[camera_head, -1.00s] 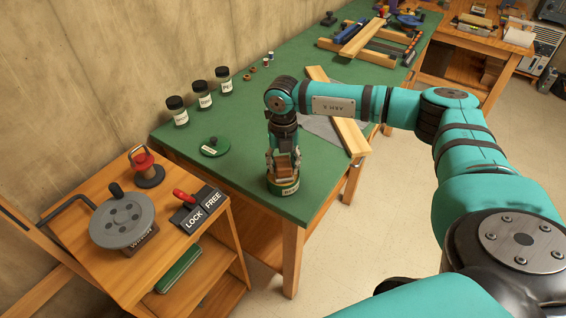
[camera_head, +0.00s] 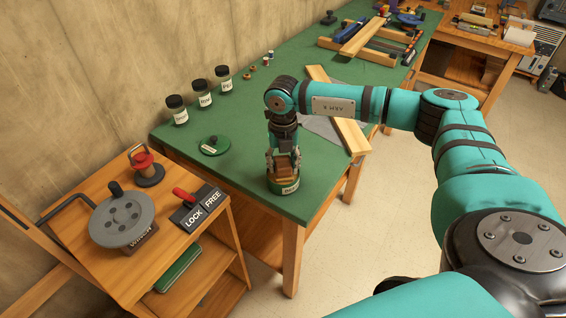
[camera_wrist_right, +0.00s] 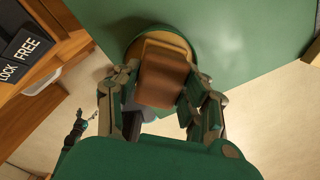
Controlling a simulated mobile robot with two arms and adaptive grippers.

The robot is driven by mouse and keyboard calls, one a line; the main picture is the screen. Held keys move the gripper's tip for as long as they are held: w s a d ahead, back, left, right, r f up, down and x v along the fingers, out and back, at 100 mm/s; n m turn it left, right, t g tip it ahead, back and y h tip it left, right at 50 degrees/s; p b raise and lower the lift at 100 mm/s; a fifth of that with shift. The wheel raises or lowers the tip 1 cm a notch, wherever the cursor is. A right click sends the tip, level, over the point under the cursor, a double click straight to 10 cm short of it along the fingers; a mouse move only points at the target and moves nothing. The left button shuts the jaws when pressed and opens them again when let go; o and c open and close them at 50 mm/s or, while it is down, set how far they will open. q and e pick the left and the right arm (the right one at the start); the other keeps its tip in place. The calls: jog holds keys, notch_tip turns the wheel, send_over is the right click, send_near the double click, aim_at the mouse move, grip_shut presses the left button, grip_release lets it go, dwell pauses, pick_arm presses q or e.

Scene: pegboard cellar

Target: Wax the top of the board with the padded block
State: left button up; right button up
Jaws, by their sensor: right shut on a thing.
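My right gripper (camera_head: 284,163) is shut on a brown block (camera_head: 284,172), which also shows in the right wrist view (camera_wrist_right: 162,78). The block is at the mouth of a round green tin (camera_head: 286,187) near the table's front corner; fingers hide the contact. A yellowish round surface (camera_wrist_right: 178,43) shows in the tin in the wrist view. A light wood board (camera_head: 350,137) lies over a grey mat farther back, partly hidden by my right arm. My left gripper seems to show small and dark in the wrist view (camera_wrist_right: 76,130); its jaw state is unclear.
A green lid (camera_head: 215,147) lies left of the tin. Several dark-capped jars (camera_head: 203,96) stand along the wall. A wooden cart (camera_head: 180,245) with a winch wheel and a LOCK/FREE lever stands at front left. The green tabletop (camera_head: 245,180) between lid and tin is clear.

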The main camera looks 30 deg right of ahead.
aim_at(283, 162)
dwell(0.3)
jog(key=shift+r+p, duration=2.45)
jog(key=shift+r, duration=1.05)
